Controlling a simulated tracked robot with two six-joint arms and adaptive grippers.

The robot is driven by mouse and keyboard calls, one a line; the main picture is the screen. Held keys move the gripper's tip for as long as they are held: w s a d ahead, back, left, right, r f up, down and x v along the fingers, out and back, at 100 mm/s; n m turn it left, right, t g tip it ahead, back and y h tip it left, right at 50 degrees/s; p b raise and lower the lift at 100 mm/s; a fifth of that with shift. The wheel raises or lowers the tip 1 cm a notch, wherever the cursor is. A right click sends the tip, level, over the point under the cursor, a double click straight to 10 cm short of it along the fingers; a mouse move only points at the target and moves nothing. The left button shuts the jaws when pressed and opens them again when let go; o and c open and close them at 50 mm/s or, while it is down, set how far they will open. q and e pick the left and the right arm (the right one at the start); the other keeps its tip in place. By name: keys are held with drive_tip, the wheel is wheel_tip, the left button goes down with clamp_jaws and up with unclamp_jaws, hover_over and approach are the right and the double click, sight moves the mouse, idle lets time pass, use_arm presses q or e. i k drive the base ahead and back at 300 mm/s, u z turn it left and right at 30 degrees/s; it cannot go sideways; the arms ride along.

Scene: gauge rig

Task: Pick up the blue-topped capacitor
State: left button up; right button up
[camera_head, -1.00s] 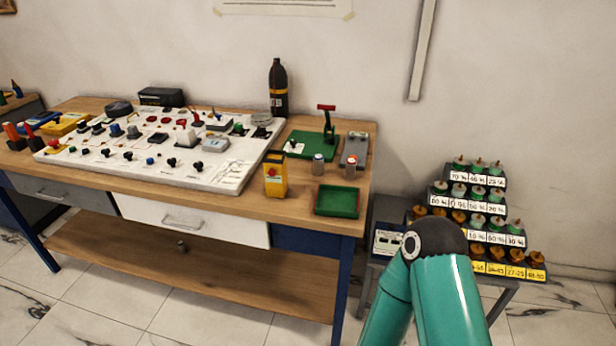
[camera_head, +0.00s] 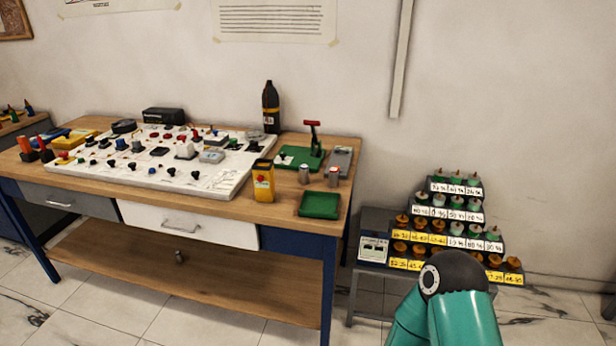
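Nothing is touching either one. A teal arm link of mine with a dark joint shows at the lower right, well away from them. Neither of my grippers is in view.
A green tray (camera_head: 319,205) lies in front of the cylinders, and a yellow meter (camera_head: 263,181) stands to their left. The green press (camera_head: 300,158) and a grey block (camera_head: 339,160) are behind. A white panel (camera_head: 220,185) covers much of the bench. A stepped rack (camera_head: 447,199) stands at right.

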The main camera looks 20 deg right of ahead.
sight(303, 168)
drive_tip(key=z, duration=0.05)
drive_tip(key=i, duration=0.9)
drive_tip(key=u, duration=0.1)
